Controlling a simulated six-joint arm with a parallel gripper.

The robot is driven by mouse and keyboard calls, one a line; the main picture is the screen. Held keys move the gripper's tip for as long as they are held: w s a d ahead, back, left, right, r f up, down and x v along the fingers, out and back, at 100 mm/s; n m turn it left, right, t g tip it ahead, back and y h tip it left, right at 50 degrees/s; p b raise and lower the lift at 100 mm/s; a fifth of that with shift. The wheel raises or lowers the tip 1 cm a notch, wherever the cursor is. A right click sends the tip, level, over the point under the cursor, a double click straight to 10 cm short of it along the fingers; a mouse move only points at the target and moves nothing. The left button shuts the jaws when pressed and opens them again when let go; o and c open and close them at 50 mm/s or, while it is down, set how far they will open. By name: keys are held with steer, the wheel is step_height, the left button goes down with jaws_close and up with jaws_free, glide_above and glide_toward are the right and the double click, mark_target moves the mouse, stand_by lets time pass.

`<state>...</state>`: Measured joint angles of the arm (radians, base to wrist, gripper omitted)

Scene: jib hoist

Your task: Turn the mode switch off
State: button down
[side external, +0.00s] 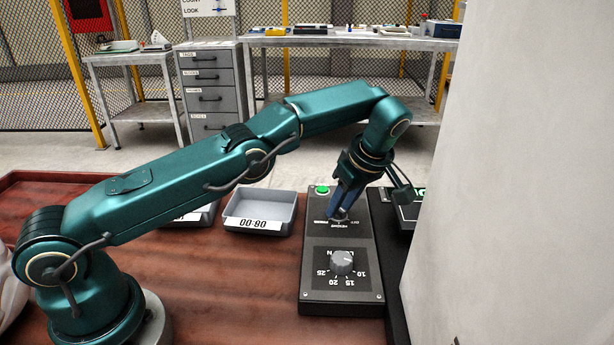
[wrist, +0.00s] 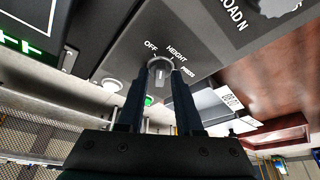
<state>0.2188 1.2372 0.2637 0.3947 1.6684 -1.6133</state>
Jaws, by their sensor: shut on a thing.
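The mode switch (wrist: 160,68) is a small grey knob on the dark control box (side external: 314,278). Which label the knob points to is hard to tell.
A larger grey dial (side external: 342,262) with numbers sits nearer the front of the box. A green button (side external: 322,190) is at its far left corner. A pale wall (side external: 530,180) blocks the right.

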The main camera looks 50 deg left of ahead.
stand_by(0.7)
steer(key=c, duration=0.6)
jaws_free()
steer(key=shift+m, duration=0.3)
steer(key=shift+m+t, duration=0.3)
